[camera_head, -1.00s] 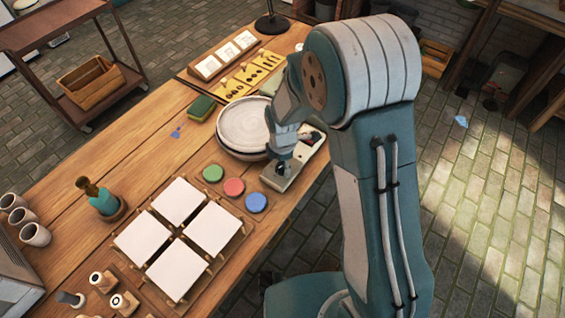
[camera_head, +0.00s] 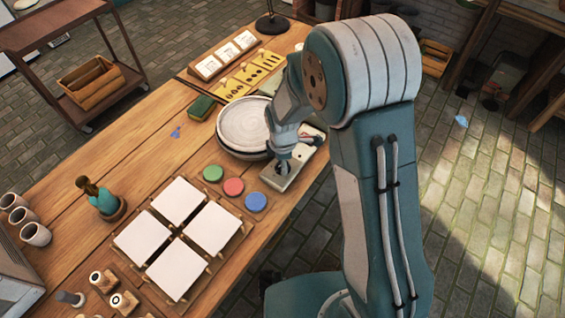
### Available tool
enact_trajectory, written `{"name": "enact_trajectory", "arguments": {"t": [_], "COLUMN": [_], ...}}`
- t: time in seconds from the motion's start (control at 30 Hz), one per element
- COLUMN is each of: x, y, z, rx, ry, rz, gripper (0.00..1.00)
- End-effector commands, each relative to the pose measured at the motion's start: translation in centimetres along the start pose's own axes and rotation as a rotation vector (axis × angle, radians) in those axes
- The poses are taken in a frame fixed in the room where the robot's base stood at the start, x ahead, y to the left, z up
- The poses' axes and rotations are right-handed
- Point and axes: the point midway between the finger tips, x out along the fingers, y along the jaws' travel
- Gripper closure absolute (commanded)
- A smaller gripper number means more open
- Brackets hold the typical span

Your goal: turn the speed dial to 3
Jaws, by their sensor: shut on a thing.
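My gripper (camera_head: 284,162) points down at the near end of a pale control box (camera_head: 300,172) beside the round grey wheel basin (camera_head: 243,127). Its fingers are shut on the speed dial, which they and my wrist almost wholly hide. The dial's marks and its setting are too small and too covered to read. The control box lies along the right edge of the wooden table.
Green (camera_head: 213,173), red (camera_head: 233,187) and blue (camera_head: 255,201) paint pots stand close to the box. White tiles (camera_head: 178,201) lie in a wooden rack nearer. A sponge (camera_head: 202,107) lies left of the basin. Bare tabletop (camera_head: 150,150) lies at left.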

Motion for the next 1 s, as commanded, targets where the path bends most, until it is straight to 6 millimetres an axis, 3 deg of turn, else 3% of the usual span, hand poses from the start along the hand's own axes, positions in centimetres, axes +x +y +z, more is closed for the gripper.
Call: {"name": "enact_trajectory", "arguments": {"t": [1.0], "x": [0.13], "y": [0.05], "z": [-0.01], "rx": [0.956], "ry": [0.001], "rz": [0.001], "gripper": [0.97]}}
